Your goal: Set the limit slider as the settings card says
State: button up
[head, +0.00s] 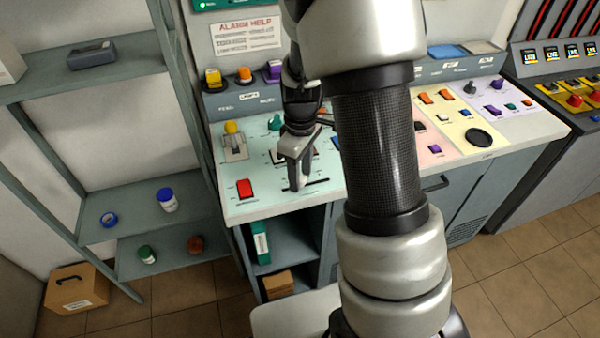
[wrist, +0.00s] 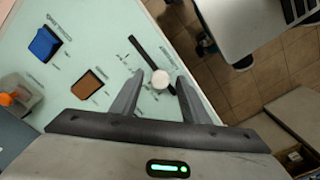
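The slider is a dark straight slot with a round pale knob in the wrist view (wrist: 160,79). The knob sits partway along the slot, nearer its lower end there. In the head view the dark slot (head: 318,182) shows near the front of the pale green panel, and my gripper hides the knob. My gripper (head: 298,187) points down over the slot. In the wrist view its fingers (wrist: 157,92) are apart, one on each side of the knob. I cannot tell whether they touch it. I cannot make out a settings card or the slider's scale.
A red rocker switch (head: 245,188) and a yellow-topped lever (head: 233,140) stand left of my gripper. A blue switch (wrist: 45,44) and a brown switch (wrist: 90,84) lie beside the slot. An "Alarm help" sign (head: 246,37) hangs behind. Shelves (head: 130,205) stand left.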

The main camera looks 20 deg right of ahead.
aim_at(301, 178)
notch_tip(301, 178, up, 17)
jog(key=p, duration=0.1)
jog(key=shift+r, duration=0.2)
dwell(0.3)
jog(key=s+a+r+m+t+p, duration=0.1)
jog(key=s+r+m, duration=0.3)
jog(key=s, duration=0.5)
jog(key=s+a+r+m+t+p, duration=0.2)
jog(key=s+r+m+t+p, duration=0.2)
jog(key=s+r, duration=0.5)
jog(key=shift+s+m+t, duration=0.15)
jog(key=shift+m+t, duration=0.15)
jog(key=shift+m, duration=0.2)
